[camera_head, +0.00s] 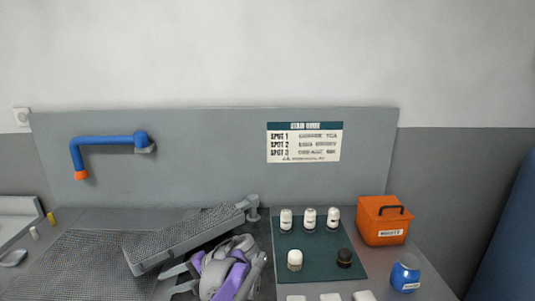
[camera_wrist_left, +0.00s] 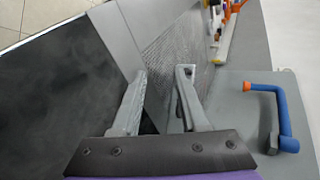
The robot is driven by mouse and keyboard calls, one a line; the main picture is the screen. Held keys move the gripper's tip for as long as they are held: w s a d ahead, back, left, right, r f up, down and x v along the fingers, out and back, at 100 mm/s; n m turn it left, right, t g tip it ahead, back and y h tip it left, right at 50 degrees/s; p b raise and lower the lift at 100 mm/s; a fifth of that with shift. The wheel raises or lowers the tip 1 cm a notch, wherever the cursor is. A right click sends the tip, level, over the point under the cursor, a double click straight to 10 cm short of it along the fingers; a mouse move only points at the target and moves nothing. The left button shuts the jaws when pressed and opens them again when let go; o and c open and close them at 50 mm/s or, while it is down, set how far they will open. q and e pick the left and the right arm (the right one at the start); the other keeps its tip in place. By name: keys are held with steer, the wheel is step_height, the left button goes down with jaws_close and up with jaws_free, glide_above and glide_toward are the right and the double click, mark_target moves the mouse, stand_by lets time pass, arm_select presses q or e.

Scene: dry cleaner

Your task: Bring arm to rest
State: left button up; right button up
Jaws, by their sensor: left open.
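My left gripper (camera_head: 173,279) is low in the head view, its grey-and-purple wrist in front of the tilted mesh board. Its two grey fingers point left and stand apart. In the left wrist view the left gripper (camera_wrist_left: 162,74) is open, with a clear gap and nothing held between the fingers. My right gripper is in neither view.
A tilted mesh board (camera_head: 190,237) lies close behind my left gripper. A blue pipe arm (camera_head: 108,140) is on the back panel. A green mat (camera_head: 315,268) with several small bottles, an orange box (camera_head: 382,222) and a blue jar (camera_head: 405,274) stand to the right.

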arm_select(q)
steer(key=s+d+f+n+t+h+p, duration=0.1)
steer(key=s+h, duration=0.3)
steer(key=s, duration=0.4)
steer(key=s+d+f+n+t+h+p, duration=0.1)
steer(key=s+d+f+t+h+p, duration=0.1)
steer(key=s, duration=0.7)
steer(key=s+d+f+t+h+p, duration=0.1)
steer(key=s+d+f+h, duration=0.3)
steer(key=s, duration=0.5)
steer(key=shift+f+n+t+h+p, duration=0.3)
steer(key=shift+n+h+p, duration=0.1)
steer(key=shift+h, duration=0.5)
